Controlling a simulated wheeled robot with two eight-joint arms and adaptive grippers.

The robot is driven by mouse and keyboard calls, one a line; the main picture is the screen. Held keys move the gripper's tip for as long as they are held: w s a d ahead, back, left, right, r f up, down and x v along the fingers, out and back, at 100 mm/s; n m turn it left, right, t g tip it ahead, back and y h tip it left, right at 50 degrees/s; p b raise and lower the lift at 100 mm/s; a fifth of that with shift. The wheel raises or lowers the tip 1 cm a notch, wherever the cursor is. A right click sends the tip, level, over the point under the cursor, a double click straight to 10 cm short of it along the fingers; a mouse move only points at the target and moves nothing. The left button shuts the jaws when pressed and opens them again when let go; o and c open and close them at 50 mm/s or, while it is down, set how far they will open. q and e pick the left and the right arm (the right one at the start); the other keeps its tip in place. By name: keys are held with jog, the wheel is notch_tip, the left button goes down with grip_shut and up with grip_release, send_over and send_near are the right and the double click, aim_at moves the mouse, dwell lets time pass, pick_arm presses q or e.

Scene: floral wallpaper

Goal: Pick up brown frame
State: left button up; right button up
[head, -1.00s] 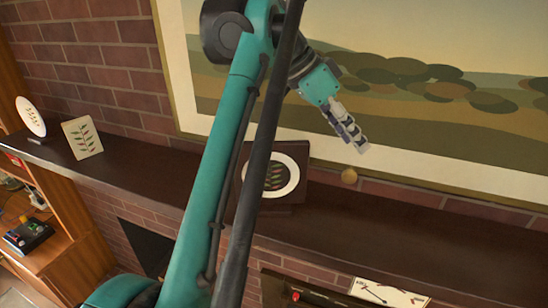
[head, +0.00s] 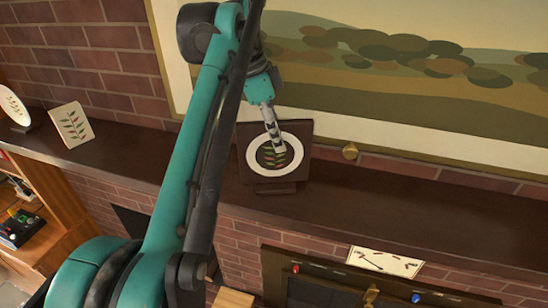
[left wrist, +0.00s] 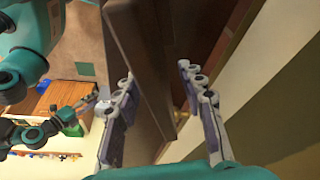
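The brown frame (head: 262,160) is a dark square with a white ring around a leaf picture. It stands upright on the dark mantel (head: 400,215), under the large painting. My left gripper (head: 278,147) overlaps the upper middle of the frame in the head view. In the left wrist view the gripper (left wrist: 156,74) is open, with its two fingers apart on either side of the frame's dark brown panel (left wrist: 142,50). A gap shows beside the right finger; contact with the left finger is unclear. Part of my other arm shows small at the left wrist view's lower left, its fingers unclear.
The large painting (head: 400,90) hangs close behind, with a round brass knob (head: 350,151) below it. A leaf card (head: 72,125) and a white oval plaque (head: 14,106) stand at the mantel's left. The mantel right of the frame is clear.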

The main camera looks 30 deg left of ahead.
aim_at(275, 156)
pick_arm(q)
jog(key=x, duration=0.2)
jog(key=shift+s+f, duration=0.1)
jog(key=shift+f, duration=0.35)
jog(key=shift+d+f, duration=0.15)
dwell(0.4)
grip_shut()
